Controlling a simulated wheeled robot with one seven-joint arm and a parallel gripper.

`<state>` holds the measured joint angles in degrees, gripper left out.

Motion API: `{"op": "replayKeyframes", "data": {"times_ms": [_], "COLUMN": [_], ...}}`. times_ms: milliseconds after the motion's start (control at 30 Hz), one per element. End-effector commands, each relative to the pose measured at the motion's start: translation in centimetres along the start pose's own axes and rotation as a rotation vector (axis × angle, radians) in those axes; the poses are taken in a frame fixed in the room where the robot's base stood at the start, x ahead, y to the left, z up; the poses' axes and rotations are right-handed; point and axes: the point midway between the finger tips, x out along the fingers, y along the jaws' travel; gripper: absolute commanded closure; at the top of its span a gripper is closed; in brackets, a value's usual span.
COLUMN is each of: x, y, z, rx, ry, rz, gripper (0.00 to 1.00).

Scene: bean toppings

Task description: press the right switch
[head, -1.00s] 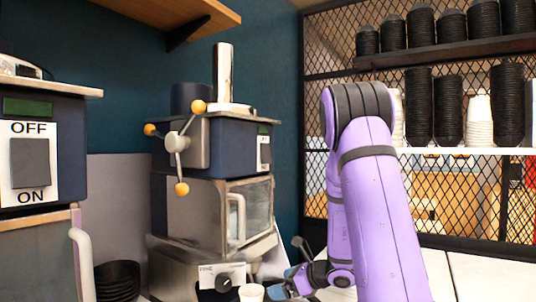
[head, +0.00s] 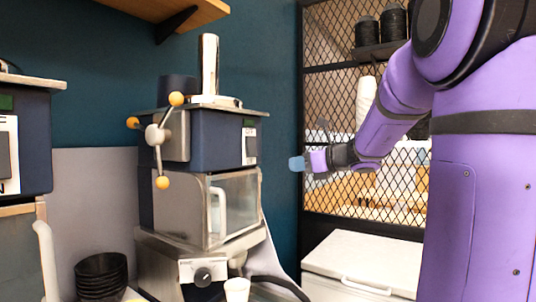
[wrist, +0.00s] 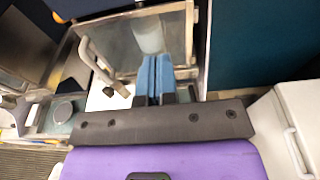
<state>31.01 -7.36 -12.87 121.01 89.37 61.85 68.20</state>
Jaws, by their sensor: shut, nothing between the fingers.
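The right switch (head: 249,145) is on a white plate on the right side of the dark blue upper part of the middle machine. It is small and seen at an angle, so I cannot tell its position. My gripper (head: 296,163) is to the right of that plate and slightly lower in the picture, apart from it in the head view. Its blue fingers (wrist: 157,76) are together and empty in the wrist view. The wrist view shows the machine's glass door beyond the fingers; I cannot make out the switch there.
A left machine with another switch (head: 5,155) is cut off by the left edge. The middle machine has a glass door with a handle (head: 217,212) and a knob (head: 203,276). A white cup (head: 237,288) and black bowls (head: 101,275) stand low in front. A white chest (head: 365,258) is at right.

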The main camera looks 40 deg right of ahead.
Motion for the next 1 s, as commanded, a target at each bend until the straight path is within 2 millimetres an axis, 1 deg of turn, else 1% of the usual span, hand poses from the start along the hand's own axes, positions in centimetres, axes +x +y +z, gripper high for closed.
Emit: {"op": "replayKeyframes", "data": {"times_ms": [33,100,200,333,633,767,867,1000], "x": [-0.7,-1.3,-1.9,-2.2,-2.1,-1.4,-0.1,2.4], "y": [0.4,0.8,1.2,1.4,1.4,1.3,1.4,1.3], "z": [1.5,2.8,3.9,4.4,4.4,4.3,4.4,4.5], "rx": [-0.005,-0.003,-0.001,0.003,0.003,0.003,0.003,0.003], "ry": [-0.014,-0.023,-0.032,-0.036,-0.036,-0.034,-0.035,-0.035], "rz": [-0.003,-0.006,-0.008,-0.009,-0.009,-0.009,-0.007,-0.006], "gripper": [1.00,1.00,1.00,1.00,1.00,1.00,1.00,1.00]}}
